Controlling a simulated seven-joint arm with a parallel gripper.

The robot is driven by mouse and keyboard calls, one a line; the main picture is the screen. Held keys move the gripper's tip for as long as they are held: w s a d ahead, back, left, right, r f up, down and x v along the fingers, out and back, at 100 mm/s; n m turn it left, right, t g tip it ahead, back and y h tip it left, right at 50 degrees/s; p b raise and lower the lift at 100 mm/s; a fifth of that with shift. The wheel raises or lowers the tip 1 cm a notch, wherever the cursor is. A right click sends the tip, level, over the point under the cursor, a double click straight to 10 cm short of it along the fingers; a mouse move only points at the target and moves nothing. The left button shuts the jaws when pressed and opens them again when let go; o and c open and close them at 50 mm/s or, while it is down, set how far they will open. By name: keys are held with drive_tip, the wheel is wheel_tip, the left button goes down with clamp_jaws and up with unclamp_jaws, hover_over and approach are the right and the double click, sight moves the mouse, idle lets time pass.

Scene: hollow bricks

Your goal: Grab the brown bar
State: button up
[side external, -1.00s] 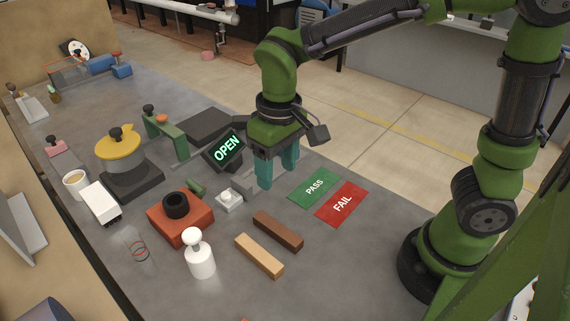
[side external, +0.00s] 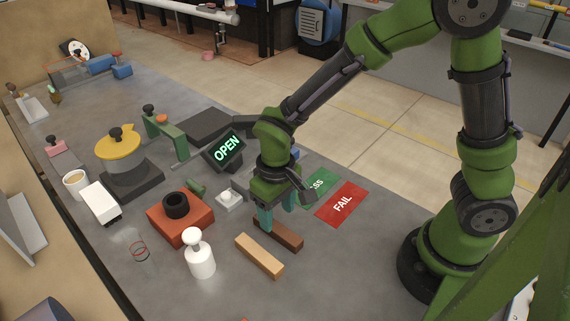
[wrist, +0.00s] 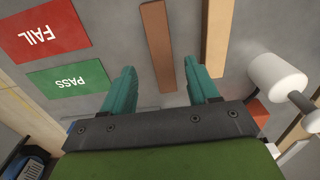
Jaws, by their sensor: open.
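The dark brown bar (side external: 289,237) lies flat on the grey table, its far end partly hidden by my gripper in the side view. My gripper (side external: 278,215) is open and pointing down over that end. In the wrist view the brown bar (wrist: 157,45) runs between the two open fingers (wrist: 160,68), with nothing held. Whether the fingertips are level with the bar or still above it, I cannot tell. A lighter tan bar (side external: 260,256) lies parallel to it, and shows right of the brown bar in the wrist view (wrist: 218,30).
A white bottle-shaped object (side external: 200,255) stands left of the tan bar. An orange block with a black ring (side external: 180,218) and a small white button box (side external: 229,200) are nearby. The red FAIL mat (side external: 342,204) and green PASS mat (side external: 321,183) lie behind. Table right of the bars is clear.

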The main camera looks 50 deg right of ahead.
sight(277, 227)
drive_tip(key=f, duration=0.4)
drive_tip(key=shift+s+a, duration=0.15)
drive_tip(key=shift+a, duration=0.05)
clamp_jaws()
